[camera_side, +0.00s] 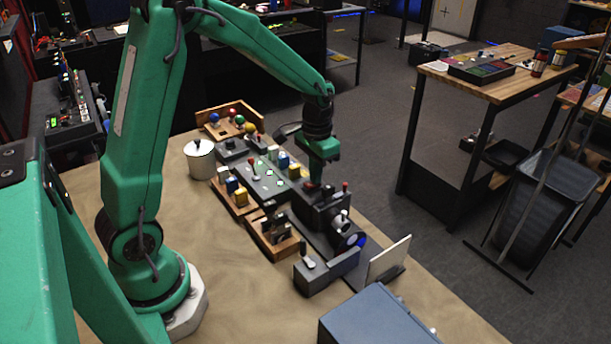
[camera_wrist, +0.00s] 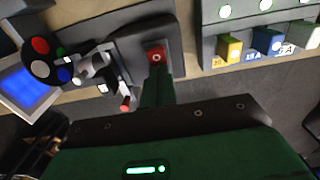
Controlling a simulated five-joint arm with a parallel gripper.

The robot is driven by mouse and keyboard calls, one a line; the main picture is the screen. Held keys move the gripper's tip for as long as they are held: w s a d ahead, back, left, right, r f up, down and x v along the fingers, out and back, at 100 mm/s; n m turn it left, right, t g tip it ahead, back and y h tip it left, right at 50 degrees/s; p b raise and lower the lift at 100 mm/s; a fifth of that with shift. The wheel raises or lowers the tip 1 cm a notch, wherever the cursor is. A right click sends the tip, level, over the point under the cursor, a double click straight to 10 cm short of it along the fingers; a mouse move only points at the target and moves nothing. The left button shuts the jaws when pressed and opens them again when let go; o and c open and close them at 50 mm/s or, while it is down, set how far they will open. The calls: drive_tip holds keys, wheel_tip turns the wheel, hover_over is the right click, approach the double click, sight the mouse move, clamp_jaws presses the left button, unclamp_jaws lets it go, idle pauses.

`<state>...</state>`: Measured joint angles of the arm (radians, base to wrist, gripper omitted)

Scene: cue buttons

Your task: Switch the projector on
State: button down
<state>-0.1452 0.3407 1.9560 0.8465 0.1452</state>
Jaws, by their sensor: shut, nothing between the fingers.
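The projector (camera_side: 325,210) appears to be the dark machine under my gripper, with a round part near a blue glow at its front end. In the wrist view a red button with a white ring mark (camera_wrist: 156,57) sits on a dark housing (camera_wrist: 128,42). My gripper (camera_side: 316,184) points down over this machine. In the wrist view my gripper (camera_wrist: 157,72) is shut and empty, its tips right at the red button's near edge. I cannot tell whether they touch it. In the side view the gripper hides the button. A red-tipped lever (camera_wrist: 125,104) stands beside it.
A disc with coloured spots (camera_wrist: 46,60) and a blue-lit panel (camera_wrist: 27,88) are at the left. A panel with yellow, blue and white switches (camera_wrist: 268,42) is at the right. A white upright board (camera_side: 390,260) and a blue-grey box (camera_side: 375,318) stand in front.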

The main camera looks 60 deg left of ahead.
drive_tip(key=shift+r, duration=0.1)
wheel_tip(320, 180, up, 7)
idle(1.2)
drive_tip(key=s+d+r+t, duration=0.2)
drive_tip(key=s+d+r, duration=0.1)
drive_tip(key=s, duration=0.6)
drive_tip(key=s+d+r+t, duration=0.3)
drive_tip(key=s+r, duration=0.2)
drive_tip(key=s, duration=0.4)
drive_tip(key=shift+s+t, duration=0.3)
